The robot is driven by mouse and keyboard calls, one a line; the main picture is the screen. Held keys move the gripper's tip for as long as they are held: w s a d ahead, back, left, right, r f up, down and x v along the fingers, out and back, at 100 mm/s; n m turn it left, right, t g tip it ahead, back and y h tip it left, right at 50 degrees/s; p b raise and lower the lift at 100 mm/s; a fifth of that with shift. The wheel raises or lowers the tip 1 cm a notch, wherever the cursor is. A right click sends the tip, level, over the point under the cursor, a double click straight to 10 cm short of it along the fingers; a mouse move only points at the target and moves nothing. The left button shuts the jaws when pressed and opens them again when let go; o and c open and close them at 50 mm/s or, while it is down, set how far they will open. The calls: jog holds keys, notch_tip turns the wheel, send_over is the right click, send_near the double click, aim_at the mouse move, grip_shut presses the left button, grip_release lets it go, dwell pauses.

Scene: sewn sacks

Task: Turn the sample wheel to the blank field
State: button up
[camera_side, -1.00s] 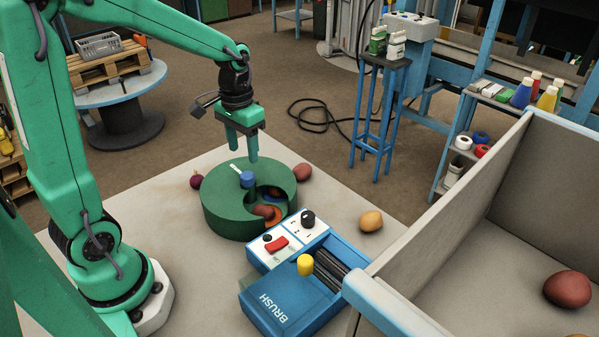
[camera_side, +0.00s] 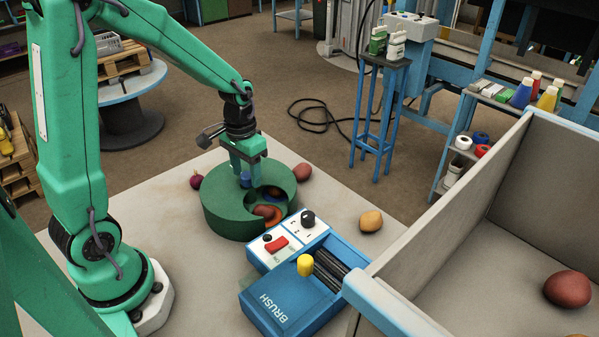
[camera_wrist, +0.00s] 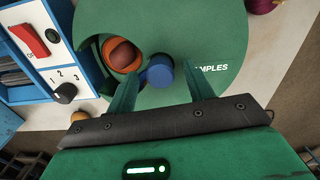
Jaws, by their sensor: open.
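The sample wheel is a round green drum (camera_side: 222,208) on the pale table, with a cut-out in its top at the right. It also shows in the wrist view (camera_wrist: 205,25), with the word "SAMPLES" on its cover. Through the cut-out I see a reddish-brown potato (camera_wrist: 122,54) in an orange field, and a dark blue field behind it. A blue knob (camera_wrist: 158,71) stands at the middle of the cover. My gripper (camera_side: 246,180) is open and low over the drum. In the wrist view its two fingers (camera_wrist: 163,85) stand on either side of the knob, apart from it.
A blue brush machine (camera_side: 295,290) with a red switch, a black dial and a yellow knob stands right in front of the drum. A red potato (camera_side: 302,172), a yellow potato (camera_side: 371,221) and a purple onion (camera_side: 196,181) lie around. A grey-walled bin (camera_side: 500,240) stands at the right.

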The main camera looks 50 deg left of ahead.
jog(key=shift+f, duration=0.4)
grip_shut()
jog(key=shift+n, duration=0.6)
jog(key=shift+r+n, duration=0.1)
jog(key=shift+n, duration=3)
jog(key=shift+w+d+n, duration=0.1)
jog(key=shift+n, duration=3.5)
